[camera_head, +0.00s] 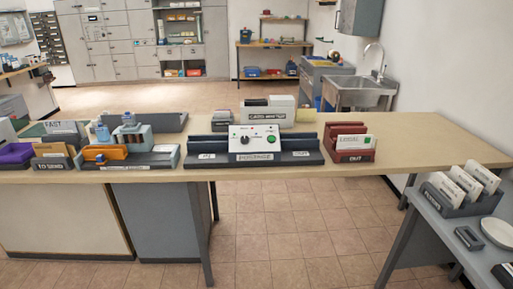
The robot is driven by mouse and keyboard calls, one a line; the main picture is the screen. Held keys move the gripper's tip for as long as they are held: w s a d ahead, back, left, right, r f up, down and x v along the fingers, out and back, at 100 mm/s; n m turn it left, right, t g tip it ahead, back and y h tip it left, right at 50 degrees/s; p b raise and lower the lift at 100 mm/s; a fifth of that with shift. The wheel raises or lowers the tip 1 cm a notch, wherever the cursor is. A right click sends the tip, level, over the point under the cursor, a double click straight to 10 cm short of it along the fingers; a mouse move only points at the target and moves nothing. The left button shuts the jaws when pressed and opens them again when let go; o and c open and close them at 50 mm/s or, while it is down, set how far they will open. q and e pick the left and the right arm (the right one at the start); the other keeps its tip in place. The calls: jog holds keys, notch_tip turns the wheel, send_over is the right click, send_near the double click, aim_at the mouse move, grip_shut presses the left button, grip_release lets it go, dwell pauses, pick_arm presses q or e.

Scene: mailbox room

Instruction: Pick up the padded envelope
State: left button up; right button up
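I cannot clearly make out a padded envelope. Tan, envelope-like items (50,149) stand in a grey tray labelled "TO SEND" (48,164) at the left of the long counter; whether one is padded is too small to tell. A small yellowish item (305,115) lies at the back of the counter, right of a cream card-writer machine (268,111); I cannot tell what it is. Neither of my grippers is in view.
The wooden counter (440,146) is clear at its right. A purple item (15,153) lies far left. A grey side table (441,214) holds envelopes at right.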

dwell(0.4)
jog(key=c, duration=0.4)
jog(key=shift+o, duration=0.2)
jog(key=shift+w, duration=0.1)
